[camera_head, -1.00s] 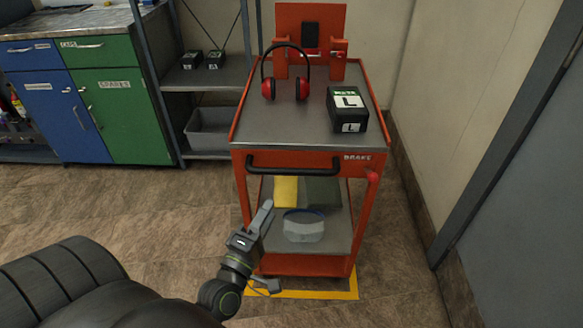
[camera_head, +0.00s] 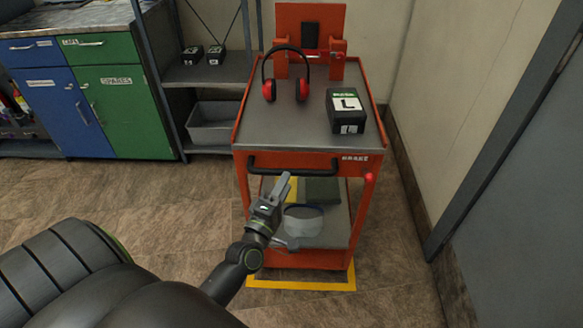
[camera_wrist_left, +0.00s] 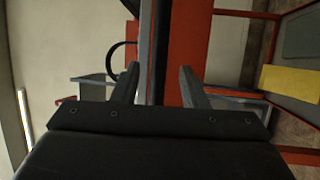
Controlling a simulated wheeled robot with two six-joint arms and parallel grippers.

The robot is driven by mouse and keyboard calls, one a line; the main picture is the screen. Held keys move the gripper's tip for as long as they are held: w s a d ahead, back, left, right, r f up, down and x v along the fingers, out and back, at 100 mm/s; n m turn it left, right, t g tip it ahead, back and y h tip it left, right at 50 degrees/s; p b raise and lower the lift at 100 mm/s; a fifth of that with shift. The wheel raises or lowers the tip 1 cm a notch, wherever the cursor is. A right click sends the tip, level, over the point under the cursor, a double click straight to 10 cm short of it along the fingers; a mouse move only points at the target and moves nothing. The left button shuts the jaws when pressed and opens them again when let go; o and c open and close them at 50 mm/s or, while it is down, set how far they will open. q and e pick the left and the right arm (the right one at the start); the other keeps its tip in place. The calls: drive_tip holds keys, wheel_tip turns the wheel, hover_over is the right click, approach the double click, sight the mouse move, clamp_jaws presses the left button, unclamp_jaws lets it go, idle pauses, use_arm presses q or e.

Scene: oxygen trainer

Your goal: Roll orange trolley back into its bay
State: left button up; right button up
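The orange trolley (camera_head: 262,262) stands against the back wall, with a black bar handle (camera_head: 293,170) across its front and a BRAKE label above a red knob (camera_head: 369,177) at front right. A yellow floor outline (camera_head: 300,286) shows around its base. My left gripper (camera_head: 284,183) is just below the handle's left half, in front of the lower shelf. In the left wrist view its two fingers (camera_wrist_left: 158,75) are apart, with the orange front panel (camera_wrist_left: 183,45) beyond them. Nothing is seen held. My right gripper is out of view.
Red ear defenders (camera_head: 285,75) and a black box marked L (camera_head: 345,111) sit on the trolley top. A shelf rack (camera_head: 190,75) is at left, a wall at right. Floor in front is clear.

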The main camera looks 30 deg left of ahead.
sight(292, 170)
use_arm(q)
drive_tip(key=shift+p+x, duration=0.45)
drive_tip(key=shift+x, duration=2.05)
clamp_jaws()
